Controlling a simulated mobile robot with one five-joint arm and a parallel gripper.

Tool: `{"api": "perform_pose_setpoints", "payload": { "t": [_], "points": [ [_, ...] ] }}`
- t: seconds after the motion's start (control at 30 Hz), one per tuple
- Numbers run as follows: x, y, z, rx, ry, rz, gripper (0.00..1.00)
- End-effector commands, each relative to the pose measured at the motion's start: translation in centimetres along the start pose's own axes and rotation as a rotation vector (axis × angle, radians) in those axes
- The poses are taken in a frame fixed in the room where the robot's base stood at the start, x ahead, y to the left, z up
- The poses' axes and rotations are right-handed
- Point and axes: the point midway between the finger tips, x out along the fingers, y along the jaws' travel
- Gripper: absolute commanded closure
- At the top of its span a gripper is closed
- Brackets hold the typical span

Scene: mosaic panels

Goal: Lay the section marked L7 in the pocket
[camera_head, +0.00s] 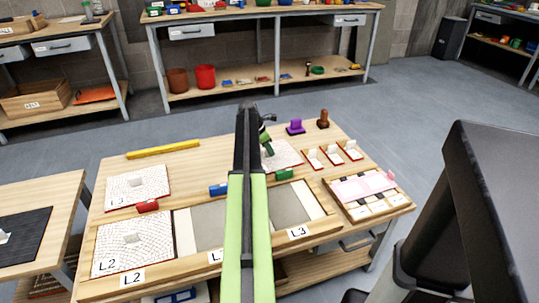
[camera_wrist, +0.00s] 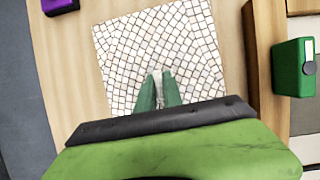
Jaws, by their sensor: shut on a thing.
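My gripper (camera_head: 267,150) is at the back right of the table, beyond the pocket frame. In the wrist view my gripper (camera_wrist: 159,80) is shut on the small white grip of a white mosaic section (camera_wrist: 155,40). The same section shows behind my arm in the head view (camera_head: 288,156). No label is readable on it, and I cannot tell whether it is lifted. The wooden frame (camera_head: 160,279) has a left pocket filled by a section marked L2 (camera_head: 132,243). A bare grey pocket (camera_head: 207,226) lies in the middle and another (camera_head: 288,207) at right, near label L3.
Another white section (camera_head: 136,187) lies at the table's left. Red (camera_head: 147,206), blue (camera_head: 218,190) and green (camera_head: 284,175) blocks stand along the frame's back edge. A yellow bar (camera_head: 163,149), a purple piece (camera_head: 295,127), small tiles and a pink-topped tray (camera_head: 343,207) lie around.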

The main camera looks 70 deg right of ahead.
Motion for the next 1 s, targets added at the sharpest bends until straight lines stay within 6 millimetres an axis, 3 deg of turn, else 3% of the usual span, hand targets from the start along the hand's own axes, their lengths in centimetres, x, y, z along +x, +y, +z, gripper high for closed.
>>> {"api": "perform_pose_setpoints", "payload": {
  "t": [0.27,0.57,1.0],
  "points": [
    [-1.2,0.0,0.5,-0.001,0.000,0.000,1.00],
    [-4.7,-0.1,1.9,0.000,-0.001,0.000,1.00],
    [-8.3,-8.8,5.7,0.001,0.000,0.000,1.00]
  ]
}}
